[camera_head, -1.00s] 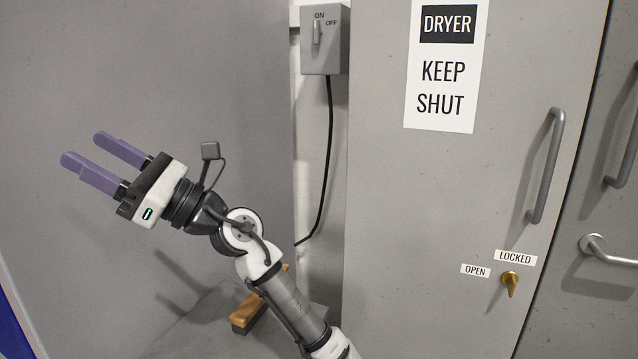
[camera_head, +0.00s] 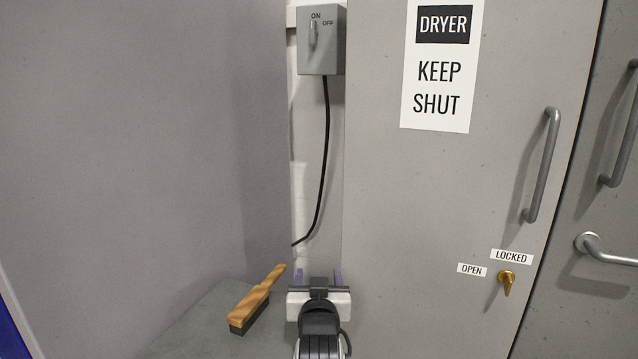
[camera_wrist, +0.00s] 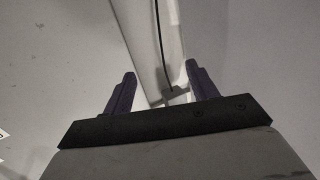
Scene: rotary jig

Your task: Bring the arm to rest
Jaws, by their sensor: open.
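My gripper (camera_head: 319,277) is low in the middle of the head view, in front of the gap between the left grey panel and the dryer door. Its purple fingers point away from the head camera. In the wrist view my gripper (camera_wrist: 161,90) has its two fingers well apart with nothing between them. Beyond the fingers the wrist view shows a pale strip with a black cable (camera_wrist: 160,40). Most of my arm is below the head view's edge.
A wooden-handled brush (camera_head: 252,303) lies on a grey surface (camera_head: 195,325) left of my gripper. The dryer door (camera_head: 420,220) has a handle (camera_head: 541,165) and a brass latch (camera_head: 506,281). A switch box (camera_head: 321,40) with a hanging cable (camera_head: 324,150) is above.

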